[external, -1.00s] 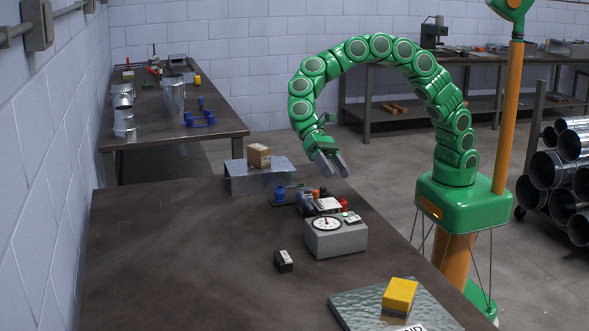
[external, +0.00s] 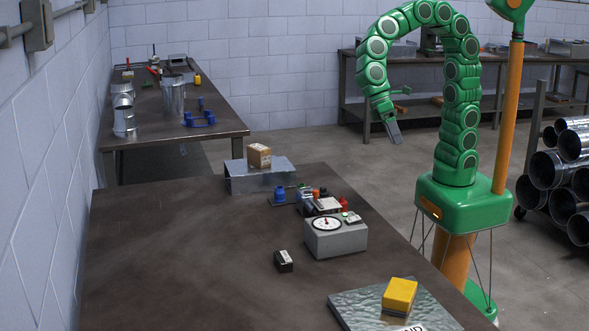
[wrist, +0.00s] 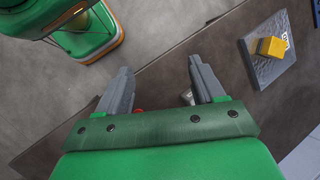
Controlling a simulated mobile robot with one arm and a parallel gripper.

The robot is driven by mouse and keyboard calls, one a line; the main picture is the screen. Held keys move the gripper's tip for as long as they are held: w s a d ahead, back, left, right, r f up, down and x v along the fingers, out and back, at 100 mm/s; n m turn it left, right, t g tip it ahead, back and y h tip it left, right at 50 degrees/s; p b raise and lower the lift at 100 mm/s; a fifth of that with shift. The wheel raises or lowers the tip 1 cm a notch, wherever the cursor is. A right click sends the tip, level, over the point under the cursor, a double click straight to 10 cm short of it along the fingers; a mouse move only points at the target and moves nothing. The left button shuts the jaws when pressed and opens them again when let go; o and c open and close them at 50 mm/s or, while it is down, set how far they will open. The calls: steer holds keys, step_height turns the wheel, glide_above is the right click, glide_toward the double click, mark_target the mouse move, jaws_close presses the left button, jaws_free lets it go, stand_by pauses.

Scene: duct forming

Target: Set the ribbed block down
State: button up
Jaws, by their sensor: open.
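My gripper (external: 392,130) hangs in the air beyond the right edge of the front bench, over the floor. In the wrist view its two grey fingers (wrist: 163,82) are spread apart with nothing between them. No ribs can be made out on any block. A yellow block (external: 399,296) with a darker base sits on a grey metal plate (external: 356,309) at the bench's front right; it also shows in the wrist view (wrist: 270,47). A small black block (external: 283,262) stands alone on the bench. A brown box (external: 259,156) rests on a bent sheet-metal piece (external: 250,180).
A grey dial gauge box (external: 336,241) stands near the bench's right edge, with a cluster of small coloured items (external: 318,200) behind it. The left of the bench (external: 170,255) is clear. Metal ducts (external: 555,180) are stacked on a rack at right.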

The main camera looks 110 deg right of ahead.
steer(key=s+d+f+n+h, duration=0.1)
steer(key=s+d+n+h, duration=0.1)
steer(key=s+d, duration=0.4)
steer(key=s+d+f+n+t+h, duration=0.1)
steer(key=s+d+h, duration=0.2)
steer(key=s+d, duration=0.4)
steer(key=s, duration=0.5)
steer(key=shift+s+d+f+n, duration=0.2)
steer(key=shift+s+d+n, duration=0.05)
steer(key=shift+n, duration=0.15)
